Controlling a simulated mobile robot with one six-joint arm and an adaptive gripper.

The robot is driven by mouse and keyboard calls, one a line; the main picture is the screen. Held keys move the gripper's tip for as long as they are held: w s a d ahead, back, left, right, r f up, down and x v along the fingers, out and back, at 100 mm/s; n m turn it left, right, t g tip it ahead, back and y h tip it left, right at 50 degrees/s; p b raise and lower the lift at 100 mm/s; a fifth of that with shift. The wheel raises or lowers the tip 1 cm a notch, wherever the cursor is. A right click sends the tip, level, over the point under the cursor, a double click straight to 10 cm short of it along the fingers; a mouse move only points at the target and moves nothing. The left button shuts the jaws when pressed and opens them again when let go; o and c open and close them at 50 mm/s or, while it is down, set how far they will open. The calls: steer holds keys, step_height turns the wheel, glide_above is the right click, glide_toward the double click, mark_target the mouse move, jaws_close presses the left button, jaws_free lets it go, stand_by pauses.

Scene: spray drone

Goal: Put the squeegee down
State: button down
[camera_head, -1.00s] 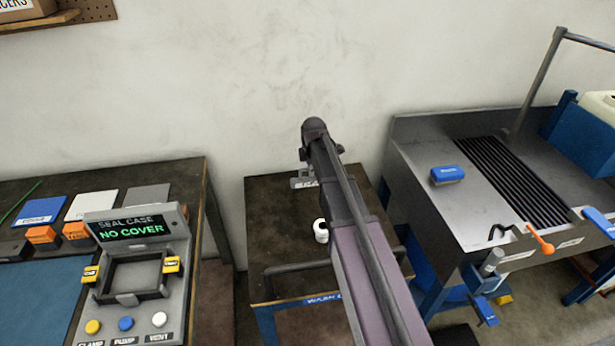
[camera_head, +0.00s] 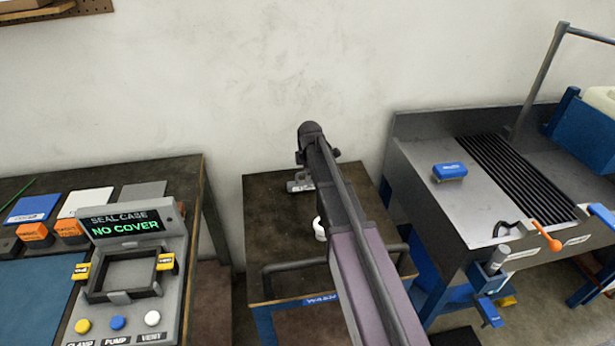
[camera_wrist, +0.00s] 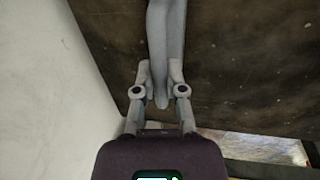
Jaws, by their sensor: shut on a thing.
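In the wrist view my gripper (camera_wrist: 160,78) is shut on the pale grey squeegee (camera_wrist: 166,35), its two fingers on either side of the handle near its rounded end. The handle runs away towards the top edge of the picture, and its far part is out of view. Behind it is the dark brown top of the small table (camera_head: 270,220). I cannot tell whether the squeegee touches that top. In the head view my arm covers the gripper and most of what it holds.
A sealing station (camera_head: 125,270) stands on the left bench. The metal sink (camera_head: 410,170) with a blue brush (camera_head: 450,171) is at right. The wall is close behind.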

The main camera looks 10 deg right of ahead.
steer(key=shift+f, duration=0.2)
steer(key=c, duration=0.7)
jaws_free()
steer(key=shift+r, duration=0.1)
steer(key=shift+r, duration=0.15)
steer(key=r+p, duration=0.4)
steer(key=s+r+p, duration=0.1)
steer(key=r+p, duration=0.2)
steer(key=p, duration=0.1)
steer(key=s+r+p, duration=0.1)
steer(key=r+p, duration=0.3)
steer(key=shift+s+r, duration=0.15)
steer(key=shift+r, duration=0.2)
stand_by(0.4)
steer(key=s+m, duration=0.6)
steer(key=s, duration=0.2)
steer(key=s+m+g, duration=0.1)
steer(key=s+m, duration=0.5)
steer(key=s, duration=0.3)
steer(key=s+m+g, duration=0.1)
steer(key=s+m, duration=0.5)
steer(key=s, duration=0.3)
steer(key=shift+d+f, duration=0.15)
steer(key=shift+d, duration=0.2)
